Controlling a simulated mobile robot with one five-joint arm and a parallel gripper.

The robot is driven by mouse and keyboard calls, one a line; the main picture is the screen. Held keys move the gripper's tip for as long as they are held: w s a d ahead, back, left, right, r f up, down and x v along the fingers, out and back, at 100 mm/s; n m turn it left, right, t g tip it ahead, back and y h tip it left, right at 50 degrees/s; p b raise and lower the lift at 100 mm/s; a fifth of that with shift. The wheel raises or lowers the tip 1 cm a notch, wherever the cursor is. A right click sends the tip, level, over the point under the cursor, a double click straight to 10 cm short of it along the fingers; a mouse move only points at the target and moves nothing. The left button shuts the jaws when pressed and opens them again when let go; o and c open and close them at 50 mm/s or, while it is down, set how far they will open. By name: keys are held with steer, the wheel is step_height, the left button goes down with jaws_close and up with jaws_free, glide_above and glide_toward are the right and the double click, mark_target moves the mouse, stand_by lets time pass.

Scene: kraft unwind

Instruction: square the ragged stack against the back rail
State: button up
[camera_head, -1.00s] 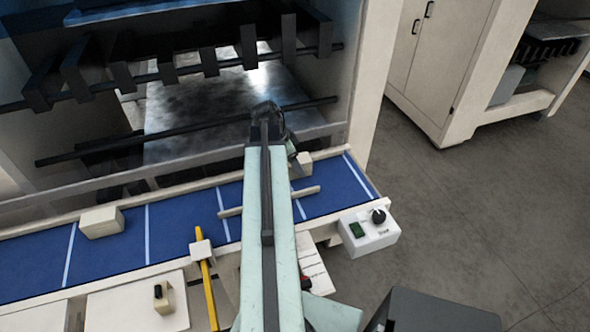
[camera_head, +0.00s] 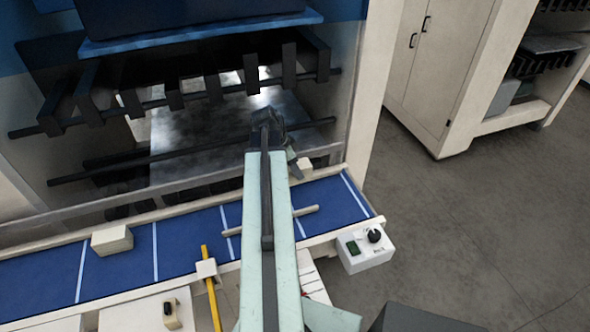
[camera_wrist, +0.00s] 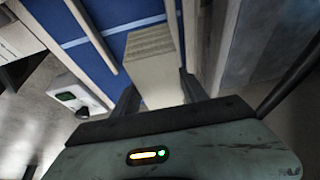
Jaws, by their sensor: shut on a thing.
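A cream stack (camera_wrist: 150,45) with fine layer lines on its end face lies between the two fingers of my gripper (camera_wrist: 158,98) in the wrist view. My gripper is shut on it. In the head view my gripper (camera_head: 292,165) is at the far side of the blue belt, and a small pale part of the stack (camera_head: 305,168) shows beside it. The back rail (camera_head: 190,207) runs along the belt's machine side. In the wrist view a pale rail (camera_wrist: 209,40) runs close to the right of the stack; whether they touch I cannot tell.
Another cream block (camera_head: 112,240) sits on the blue belt (camera_head: 190,243) at left. A thin pale bar (camera_head: 232,231) crosses the belt under my arm. A yellow bar (camera_head: 213,305) and a control box (camera_head: 360,250) are at the front. The dark machine opening lies behind.

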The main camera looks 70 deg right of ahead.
mark_target(289, 170)
step_height(289, 170, up, 3)
steer(key=shift+r+p, duration=0.1)
steer(key=shift+p, duration=0.65)
steer(key=shift+f+b, duration=5.15)
steer(key=shift+f, duration=0.1)
steer(key=shift+s+a, duration=0.55)
steer(key=shift+a, duration=0.1)
steer(key=o, duration=1.6)
steer(key=p+v, duration=0.7)
steer(key=v, duration=0.1)
steer(key=shift+f, duration=0.1)
